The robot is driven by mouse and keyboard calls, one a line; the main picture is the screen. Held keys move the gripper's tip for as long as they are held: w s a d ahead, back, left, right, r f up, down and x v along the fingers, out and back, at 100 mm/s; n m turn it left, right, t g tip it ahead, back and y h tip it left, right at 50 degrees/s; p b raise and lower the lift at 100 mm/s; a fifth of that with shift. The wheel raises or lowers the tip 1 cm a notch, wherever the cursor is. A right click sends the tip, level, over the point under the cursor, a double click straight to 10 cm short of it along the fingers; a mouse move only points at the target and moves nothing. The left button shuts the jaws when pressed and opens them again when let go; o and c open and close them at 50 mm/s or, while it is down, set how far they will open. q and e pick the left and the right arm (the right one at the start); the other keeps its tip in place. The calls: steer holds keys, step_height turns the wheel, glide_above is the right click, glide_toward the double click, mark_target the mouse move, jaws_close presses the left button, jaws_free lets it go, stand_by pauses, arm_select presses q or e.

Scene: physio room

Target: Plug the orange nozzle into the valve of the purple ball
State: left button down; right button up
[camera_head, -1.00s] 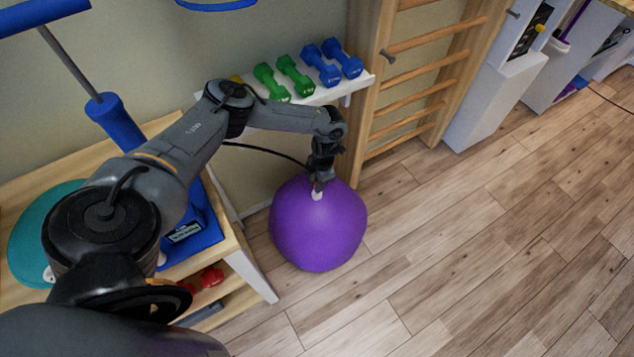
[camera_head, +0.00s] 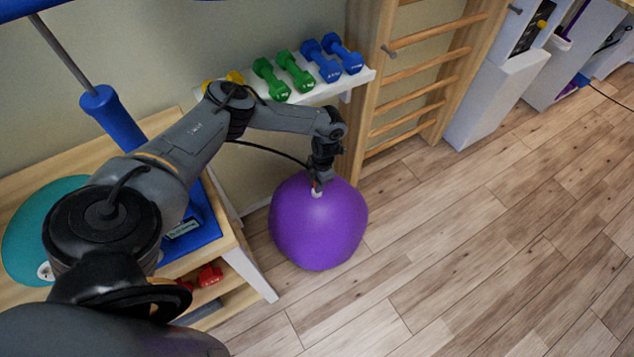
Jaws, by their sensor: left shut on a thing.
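The purple ball (camera_head: 320,235) rests on the wood floor beside the wooden bench. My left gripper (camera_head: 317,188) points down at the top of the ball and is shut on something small. A small whitish piece, likely the valve (camera_head: 317,193), shows at the ball's top right under the fingertips. The orange nozzle cannot be made out; the fingers hide what they hold. A black hose (camera_head: 268,149) runs from behind my left arm to the gripper. I cannot tell whether nozzle and valve are joined. My right gripper is not in view.
A white shelf (camera_head: 345,83) with green, blue and yellow dumbbells is on the wall behind the arm. Wooden wall bars (camera_head: 415,85) stand right of it. The bench (camera_head: 225,235) holds a teal disc (camera_head: 35,235). The floor (camera_head: 480,250) at right is clear.

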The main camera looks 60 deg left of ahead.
arm_select(q)
steer(key=shift+f, duration=0.4)
stand_by(0.6)
steer(key=c, duration=0.8)
jaws_free()
steer(key=shift+r, duration=0.15)
steer(key=shift+r+p, duration=1.05)
steer(key=shift+r, duration=0.1)
steer(key=shift+r+p, duration=2)
steer(key=shift+r, duration=0.25)
